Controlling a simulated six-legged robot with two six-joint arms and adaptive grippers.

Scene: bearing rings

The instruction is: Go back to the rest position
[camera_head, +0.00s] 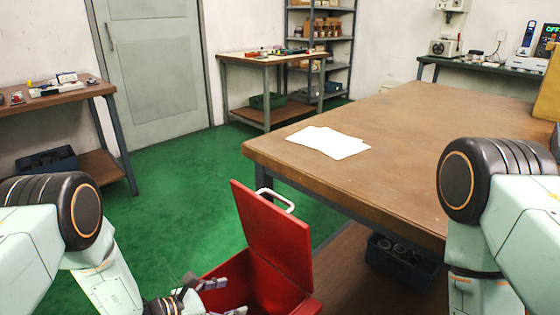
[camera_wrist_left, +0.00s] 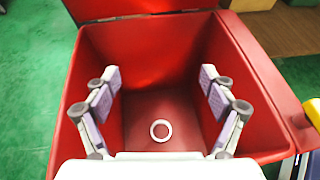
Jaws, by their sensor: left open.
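My left gripper (camera_head: 218,298) is at the lower middle of the head view, at the opening of a red box (camera_head: 262,285) with its lid up. In the left wrist view the gripper (camera_wrist_left: 160,95) is open and empty, its two fingers spread inside the red box (camera_wrist_left: 258,85). A pale bearing ring (camera_wrist_left: 161,129) lies on the box floor, apart from the fingers. The ring is hidden in the head view. My right arm shows at the right edge of the head view, but its gripper is out of view.
A wooden table (camera_head: 400,130) with white paper sheets (camera_head: 328,142) stands right of the red box. A dark blue bin (camera_head: 402,262) sits on its lower shelf. Side benches stand at the left (camera_head: 60,95) and back (camera_head: 270,62). Green floor left of the box is clear.

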